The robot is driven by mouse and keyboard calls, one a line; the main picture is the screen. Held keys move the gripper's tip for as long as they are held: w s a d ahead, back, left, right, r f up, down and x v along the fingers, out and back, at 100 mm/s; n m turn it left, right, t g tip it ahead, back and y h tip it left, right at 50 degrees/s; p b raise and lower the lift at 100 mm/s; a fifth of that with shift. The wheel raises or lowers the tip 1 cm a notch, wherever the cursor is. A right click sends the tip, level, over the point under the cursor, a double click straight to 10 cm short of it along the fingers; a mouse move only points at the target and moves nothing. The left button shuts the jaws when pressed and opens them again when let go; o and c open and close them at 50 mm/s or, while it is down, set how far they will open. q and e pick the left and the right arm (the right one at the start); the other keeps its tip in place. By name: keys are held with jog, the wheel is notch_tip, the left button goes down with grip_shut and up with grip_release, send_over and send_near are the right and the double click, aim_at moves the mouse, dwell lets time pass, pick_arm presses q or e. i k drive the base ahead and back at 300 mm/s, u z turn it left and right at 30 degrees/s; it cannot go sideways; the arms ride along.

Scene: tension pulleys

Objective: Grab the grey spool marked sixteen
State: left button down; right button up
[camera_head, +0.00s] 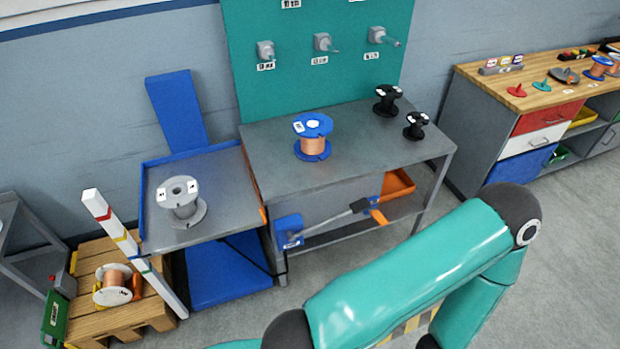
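A grey spool (182,203) stands upright on a grey, blue-edged tray-topped cart (215,215) at the left. Its top flange carries small white labels, but the digits are too small to read. The spool appears empty, with a pale bare core. Neither of my grippers shows in the head view. A teal arm of mine crosses the lower right, with its gripper outside the picture.
A grey table (265,150) beside the cart holds a blue copper-wire spool (313,140) and black spools (387,102) (415,127). A striped post (130,245) stands just before the cart.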

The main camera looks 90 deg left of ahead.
aim_at(182, 202)
jog(key=z, duration=0.5)
jog(key=i, duration=0.2)
jog(key=u, duration=3.25)
jog(key=i, duration=0.25)
jog(key=u, duration=1.75)
jog(key=k, duration=0.6)
jog(key=u, duration=0.35)
jog(key=i, duration=1.9)
jog(key=z, duration=0.4)
